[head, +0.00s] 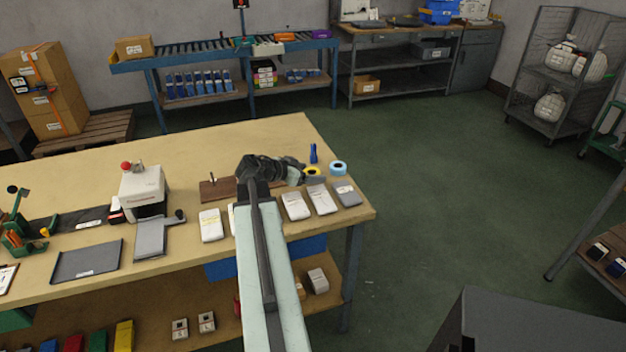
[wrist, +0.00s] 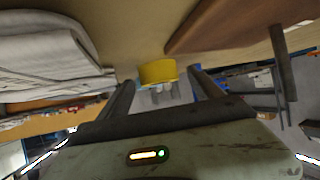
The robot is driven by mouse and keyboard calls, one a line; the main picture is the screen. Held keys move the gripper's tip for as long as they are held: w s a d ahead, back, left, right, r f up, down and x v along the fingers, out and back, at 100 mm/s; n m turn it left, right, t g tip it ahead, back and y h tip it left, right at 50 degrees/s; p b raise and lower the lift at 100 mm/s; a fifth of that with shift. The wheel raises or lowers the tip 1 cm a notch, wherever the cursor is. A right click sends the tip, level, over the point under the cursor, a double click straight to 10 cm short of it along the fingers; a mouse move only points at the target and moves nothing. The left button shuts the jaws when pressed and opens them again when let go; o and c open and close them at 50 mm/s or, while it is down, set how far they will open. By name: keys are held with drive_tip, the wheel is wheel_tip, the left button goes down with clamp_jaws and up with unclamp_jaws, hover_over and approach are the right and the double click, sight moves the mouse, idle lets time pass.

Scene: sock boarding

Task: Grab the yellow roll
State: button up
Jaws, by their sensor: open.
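The yellow roll (wrist: 158,72) stands on the tan tabletop in the wrist view, just past my fingertips and roughly centred between them. In the head view the yellow roll (head: 312,171) shows only in part, behind my gripper, near the table's right end. My gripper (wrist: 158,84) is open, with a dark finger on each side and nothing held. In the head view my gripper (head: 300,172) reaches over the right part of the table. I cannot tell from these views whether the fingers touch the roll.
A light blue roll (head: 338,168) and a blue upright item (head: 313,153) stand close to the yellow roll. Several packed socks (head: 321,199) lie along the front edge. A brown board (head: 217,190) lies to the left. White folded cloth (wrist: 45,50) is close by in the wrist view.

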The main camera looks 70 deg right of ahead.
drive_tip(key=shift+r, duration=0.1)
drive_tip(key=c, duration=1.4)
drive_tip(key=shift+c, duration=0.2)
